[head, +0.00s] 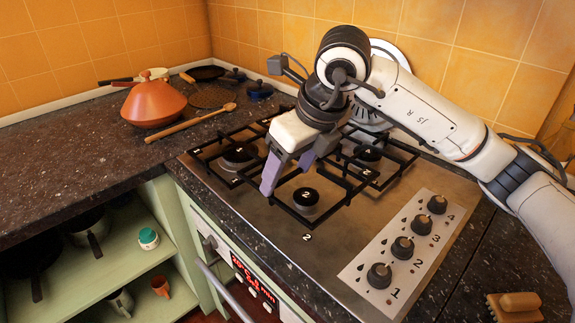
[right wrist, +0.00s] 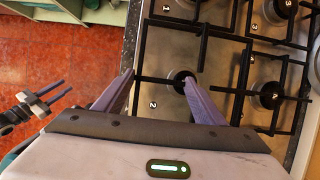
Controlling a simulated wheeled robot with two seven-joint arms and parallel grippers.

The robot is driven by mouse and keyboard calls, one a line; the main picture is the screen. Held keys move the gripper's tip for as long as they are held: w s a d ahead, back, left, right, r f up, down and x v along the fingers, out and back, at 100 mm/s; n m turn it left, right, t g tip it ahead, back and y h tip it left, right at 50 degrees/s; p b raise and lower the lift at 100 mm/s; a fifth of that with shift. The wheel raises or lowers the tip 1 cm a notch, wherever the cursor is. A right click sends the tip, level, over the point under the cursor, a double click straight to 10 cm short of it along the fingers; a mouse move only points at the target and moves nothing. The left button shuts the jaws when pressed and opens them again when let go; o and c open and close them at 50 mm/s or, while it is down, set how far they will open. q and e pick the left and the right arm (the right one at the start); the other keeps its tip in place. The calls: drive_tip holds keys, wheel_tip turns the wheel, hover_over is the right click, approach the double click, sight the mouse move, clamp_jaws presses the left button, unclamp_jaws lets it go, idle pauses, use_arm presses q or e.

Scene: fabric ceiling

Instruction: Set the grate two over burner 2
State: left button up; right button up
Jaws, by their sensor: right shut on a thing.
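Grate two (head: 317,228) is a black square frame with inward bars. In the head view it surrounds burner 2 (head: 306,199), a round black cap marked 2 on the steel hob. My right gripper (head: 288,175) reaches down from above with its purple fingers on the grate's left side. In the right wrist view, the fingers (right wrist: 159,80) close on a dark bar of the grate beside burner 2 (right wrist: 180,77). I cannot tell whether the grate rests on the hob or hangs slightly above it. My left gripper (right wrist: 64,90) shows in the right wrist view, empty, fingers apart, over the red floor.
Another grate and burner 1 (head: 238,155) lie to the left, with further burners behind. Control knobs (head: 402,248) line the hob's right side. A brush (head: 515,306) lies front right.

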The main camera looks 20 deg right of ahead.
wheel_tip(320, 180, down, 5)
drive_tip(key=b, duration=0.3)
drive_tip(key=shift+w+r, duration=0.1)
drive_tip(key=shift+r, duration=0.1)
drive_tip(key=shift+f+b, duration=0.3)
drive_tip(key=shift+b, duration=0.2)
drive_tip(key=shift+f, duration=0.2)
drive_tip(key=shift+w+b, duration=0.15)
drive_tip(key=shift+b, duration=0.2)
drive_tip(key=shift+f+b, duration=0.5)
